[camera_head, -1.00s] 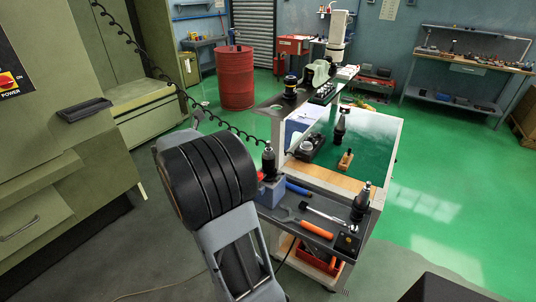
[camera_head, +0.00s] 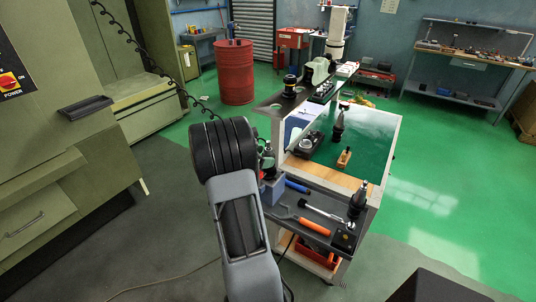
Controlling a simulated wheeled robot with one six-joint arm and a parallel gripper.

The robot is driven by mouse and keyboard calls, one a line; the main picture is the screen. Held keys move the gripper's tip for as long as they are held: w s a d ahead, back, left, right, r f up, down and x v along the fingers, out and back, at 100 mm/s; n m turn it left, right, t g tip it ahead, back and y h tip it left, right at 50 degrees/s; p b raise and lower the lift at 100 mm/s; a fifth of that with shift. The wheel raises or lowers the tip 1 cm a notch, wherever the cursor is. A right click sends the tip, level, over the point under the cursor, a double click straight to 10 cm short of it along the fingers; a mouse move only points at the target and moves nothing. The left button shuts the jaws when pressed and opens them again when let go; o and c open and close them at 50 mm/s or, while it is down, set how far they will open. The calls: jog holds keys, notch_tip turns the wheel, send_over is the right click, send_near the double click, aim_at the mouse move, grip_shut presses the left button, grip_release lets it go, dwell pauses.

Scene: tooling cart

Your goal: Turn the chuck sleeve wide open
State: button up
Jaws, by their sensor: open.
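My gripper cannot be made out; my thick black arm joint and grey link fill the middle and cover that side of the cart. A dark upright tool holder (camera_head: 268,161) stands at the blue-grey block (camera_head: 272,189) on the cart's near left corner, partly covered by my arm. It may be the one with the chuck sleeve; its jaws are too small to read. A second dark holder (camera_head: 357,203) stands upright at the right of the lower shelf. A third (camera_head: 339,127) stands on the green top.
The cart's dark shelf (camera_head: 290,215) carries a blue-handled tool (camera_head: 297,187), an orange-handled tool (camera_head: 313,226) and a hammer-like tool (camera_head: 325,213). A green machine (camera_head: 60,150) stands at left, a red drum (camera_head: 235,75) behind. Green floor right of the cart is free.

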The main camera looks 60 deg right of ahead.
jog(key=shift+x, duration=1.3)
jog(key=shift+c, duration=0.3)
